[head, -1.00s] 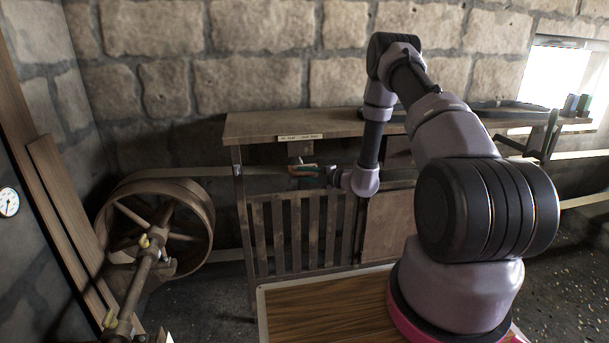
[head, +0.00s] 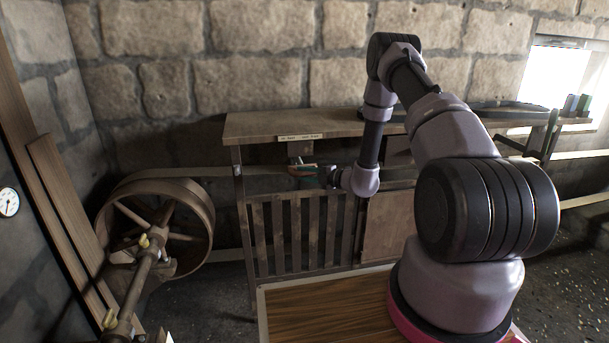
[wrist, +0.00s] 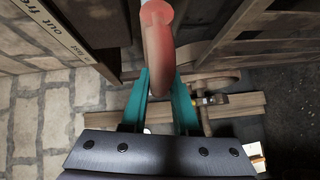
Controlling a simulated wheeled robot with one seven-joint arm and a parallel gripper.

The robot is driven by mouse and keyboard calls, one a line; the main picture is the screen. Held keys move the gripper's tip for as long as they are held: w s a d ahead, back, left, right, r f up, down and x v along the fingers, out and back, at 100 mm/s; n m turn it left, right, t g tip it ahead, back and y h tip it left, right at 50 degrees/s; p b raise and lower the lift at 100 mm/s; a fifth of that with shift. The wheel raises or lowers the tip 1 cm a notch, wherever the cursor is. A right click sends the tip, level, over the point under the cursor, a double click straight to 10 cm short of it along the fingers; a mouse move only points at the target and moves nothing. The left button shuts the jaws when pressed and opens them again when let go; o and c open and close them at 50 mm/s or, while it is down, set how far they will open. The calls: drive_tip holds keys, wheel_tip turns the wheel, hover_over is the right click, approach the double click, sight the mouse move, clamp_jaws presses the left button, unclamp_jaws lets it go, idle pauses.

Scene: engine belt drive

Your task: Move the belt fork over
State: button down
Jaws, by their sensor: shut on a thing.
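The fork's handle shows in the wrist view as a rounded red grip (wrist: 158,45), pointing up the picture between my fingers. My gripper (wrist: 160,88) has teal fingers, which are closed around the lower part of this red grip. In the head view my gripper (head: 303,170) is just below the bench top's front edge, beneath the lettered plate (head: 300,138). The fork's prongs cannot be made out. A flat belt (head: 250,171) runs from the large wheel (head: 158,232) at the left towards the bench.
The wooden bench (head: 250,126) stands against the stone wall, with a slatted guard (head: 300,235) below it. A shaft (head: 140,280) with yellow fittings leads to the wheel. A window (head: 558,75) is at the right. Bare floor shows between wheel and bench.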

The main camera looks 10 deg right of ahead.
drive_tip(key=s, duration=1)
drive_tip(key=shift+f, duration=0.15)
drive_tip(key=c, duration=0.7)
unclamp_jaws()
drive_tip(key=v, duration=1.1)
